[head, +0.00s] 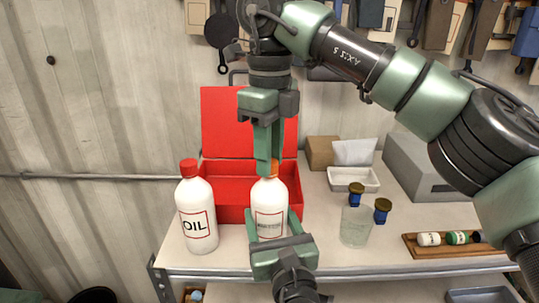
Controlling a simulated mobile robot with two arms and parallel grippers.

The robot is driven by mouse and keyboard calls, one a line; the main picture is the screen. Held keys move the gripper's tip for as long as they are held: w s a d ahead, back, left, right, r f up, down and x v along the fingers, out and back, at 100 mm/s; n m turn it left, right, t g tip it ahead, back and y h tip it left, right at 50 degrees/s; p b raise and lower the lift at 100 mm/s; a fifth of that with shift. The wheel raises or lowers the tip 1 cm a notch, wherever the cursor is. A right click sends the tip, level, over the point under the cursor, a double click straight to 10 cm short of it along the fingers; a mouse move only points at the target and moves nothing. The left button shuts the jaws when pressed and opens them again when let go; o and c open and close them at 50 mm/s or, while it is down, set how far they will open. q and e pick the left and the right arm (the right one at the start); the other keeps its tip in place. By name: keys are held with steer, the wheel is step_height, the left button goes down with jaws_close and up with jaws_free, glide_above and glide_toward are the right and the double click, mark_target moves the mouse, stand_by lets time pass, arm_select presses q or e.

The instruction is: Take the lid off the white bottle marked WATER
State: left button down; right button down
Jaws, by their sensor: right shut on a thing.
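The white bottle (270,196) with an orange lid (274,168) stands upright on the bench, right of the bottle marked OIL (196,205). Its label is partly covered and I cannot read it clearly. My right gripper (266,170) points straight down from above and is shut on the orange lid, which its fingers partly hide. I cannot see a gap between lid and bottle. My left gripper (283,243) is low in front of the same bottle and covers its lower part.
An open red toolbox (232,192) stands behind the bottles. To the right are a glass jar (355,228), dark-capped blue items (382,208), a white tray (352,181), a grey box (415,168) and a wooden tray (455,251) with small bottles. Tools hang above.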

arm_select(q)
steer(key=shift+f, duration=0.4)
arm_select(e)
steer(key=n, duration=0.7)
steer(key=shift+s+n, duration=0.15)
steer(key=shift+n, duration=0.15)
arm_select(q)
steer(key=shift+a, duration=0.1)
arm_select(e)
steer(key=n, duration=0.6)
steer(key=shift+n, duration=0.4)
steer(key=n, duration=0.6)
steer(key=shift+n, duration=0.4)
steer(key=n, duration=0.6)
steer(key=shift+d, duration=0.1)
steer(key=shift+r, duration=0.3)
steer(key=shift+r, duration=0.9)
